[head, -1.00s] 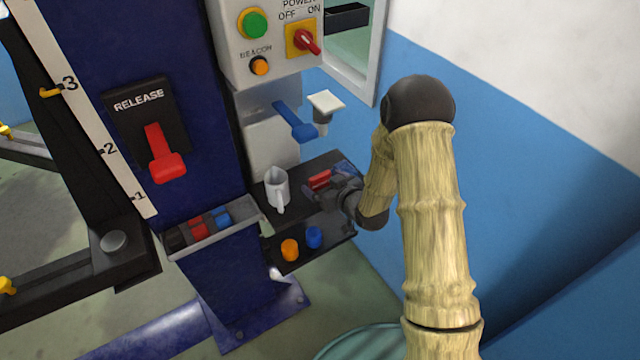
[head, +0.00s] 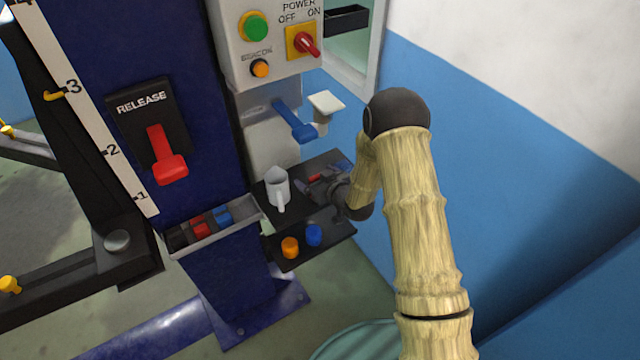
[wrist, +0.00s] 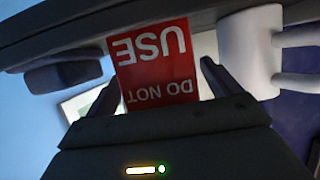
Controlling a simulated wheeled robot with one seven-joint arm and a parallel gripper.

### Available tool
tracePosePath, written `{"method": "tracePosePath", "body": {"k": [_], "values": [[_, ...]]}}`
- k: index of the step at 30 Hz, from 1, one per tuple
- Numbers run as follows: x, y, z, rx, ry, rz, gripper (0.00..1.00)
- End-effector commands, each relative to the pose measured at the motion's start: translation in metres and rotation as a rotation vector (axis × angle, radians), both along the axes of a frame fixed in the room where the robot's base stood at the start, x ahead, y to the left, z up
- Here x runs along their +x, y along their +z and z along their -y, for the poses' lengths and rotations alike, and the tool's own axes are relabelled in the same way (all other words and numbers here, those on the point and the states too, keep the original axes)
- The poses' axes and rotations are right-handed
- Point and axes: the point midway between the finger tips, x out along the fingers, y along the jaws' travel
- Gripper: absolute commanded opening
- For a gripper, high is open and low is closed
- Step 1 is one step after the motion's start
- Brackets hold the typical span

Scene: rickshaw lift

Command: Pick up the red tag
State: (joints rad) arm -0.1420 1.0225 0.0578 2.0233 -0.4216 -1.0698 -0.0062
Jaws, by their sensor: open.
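The red tag (wrist: 155,65), with the white words "DO NOT USE" upside down, shows in the wrist view between the two fingers of my gripper (wrist: 160,92). The fingers are apart, one on each side of the tag; I cannot tell whether they touch it. In the head view my gripper (head: 318,186) is over the upper black shelf, just right of the white mug. Only a small red part of the tag (head: 316,177) shows there; the gripper hides the rest.
A white mug (head: 277,187) stands close beside my gripper on the upper black shelf (head: 290,208). An orange cap (head: 290,247) and a blue cap (head: 314,236) are on the lower shelf. A blue lever (head: 294,122) sticks out above. The blue wall is at the right.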

Motion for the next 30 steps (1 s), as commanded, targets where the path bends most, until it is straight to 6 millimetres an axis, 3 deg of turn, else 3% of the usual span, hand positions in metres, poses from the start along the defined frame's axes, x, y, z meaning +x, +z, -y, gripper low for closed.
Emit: {"method": "tracePosePath", "body": {"k": [8, 16, 30], "values": [[-0.0001, 0.0002, 0.0002, 0.0, 0.0, 0.0, 0.89], [-0.0002, 0.0001, 0.0002, 0.0, 0.0, 0.0, 0.41], [-0.0027, 0.0062, 0.0024, 0.0, -0.001, 0.001, 0.41]]}}
